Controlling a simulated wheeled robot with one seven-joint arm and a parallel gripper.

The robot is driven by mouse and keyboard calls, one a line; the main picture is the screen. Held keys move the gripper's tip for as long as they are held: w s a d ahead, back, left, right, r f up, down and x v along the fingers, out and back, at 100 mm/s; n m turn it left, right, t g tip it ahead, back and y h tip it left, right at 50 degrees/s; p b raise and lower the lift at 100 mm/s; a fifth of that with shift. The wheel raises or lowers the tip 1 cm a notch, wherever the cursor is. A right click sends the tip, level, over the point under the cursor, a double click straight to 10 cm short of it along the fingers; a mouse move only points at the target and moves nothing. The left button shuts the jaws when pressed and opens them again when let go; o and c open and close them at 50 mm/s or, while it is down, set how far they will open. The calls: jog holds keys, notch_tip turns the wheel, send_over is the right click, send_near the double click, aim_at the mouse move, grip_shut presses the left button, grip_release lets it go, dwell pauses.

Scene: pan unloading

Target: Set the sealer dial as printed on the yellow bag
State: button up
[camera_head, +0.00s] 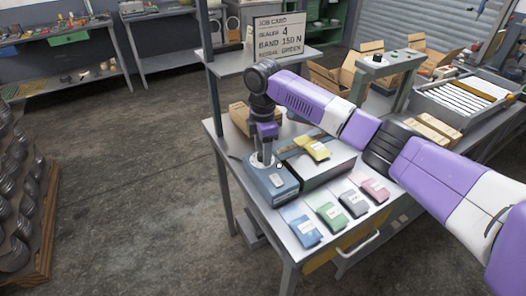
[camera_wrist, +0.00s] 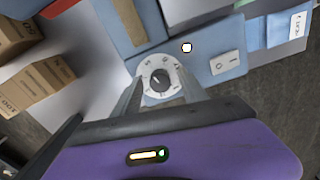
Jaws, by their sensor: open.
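The blue sealer box (camera_head: 272,184) stands on the table's left part, under my gripper (camera_head: 264,158). The wrist view shows its dial (camera_wrist: 160,83), a dark knob on a round white plate. A white mark on the knob points to the upper left of that picture; the numbers are too blurred to read surely. My gripper (camera_wrist: 161,92) is open, with one finger on each side of the dial. I cannot tell whether the fingers touch the knob. The yellow bag (camera_head: 317,150) lies on the grey surface right of the sealer; its print is too small to read.
A lit button (camera_wrist: 187,47) and a rocker switch (camera_wrist: 228,64) sit beside the dial. Blue (camera_head: 304,231), green (camera_head: 331,214), grey (camera_head: 354,203) and pink (camera_head: 375,189) bags line the front. Cardboard boxes (camera_wrist: 45,83) lie nearby.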

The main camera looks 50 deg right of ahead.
notch_tip(320, 180, up, 8)
jog(key=shift+f+b, duration=0.15)
jog(key=shift+b, duration=0.5)
